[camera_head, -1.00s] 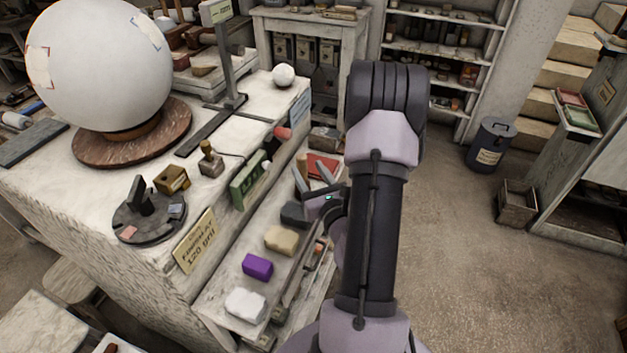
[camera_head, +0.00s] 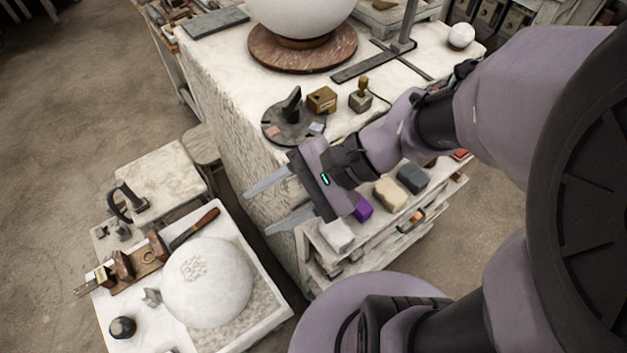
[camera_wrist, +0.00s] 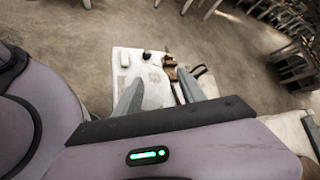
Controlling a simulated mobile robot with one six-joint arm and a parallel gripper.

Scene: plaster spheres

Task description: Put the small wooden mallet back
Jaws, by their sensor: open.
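A reddish-brown handle (camera_head: 195,228) lies across the back of a low white-topped stand, with a dark brown block (camera_head: 158,245) at its lower end. It looks like the small wooden mallet, but I cannot tell surely whether handle and block are one piece. My gripper (camera_head: 257,212) is open and empty, its two grey fingers pointing left, above and right of the handle in the picture. In the wrist view my gripper (camera_wrist: 160,72) frames the stand (camera_wrist: 128,68) far beyond its fingertips. Small brown things (camera_wrist: 170,73) there are too small to name.
A white plaster dome (camera_head: 208,282) and a dark ball (camera_head: 122,327) sit on the low stand. A wooden rack (camera_head: 135,268) lies along its back. The large workbench (camera_head: 225,75) and its shelf of coloured blocks stand right. Floor at left is clear.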

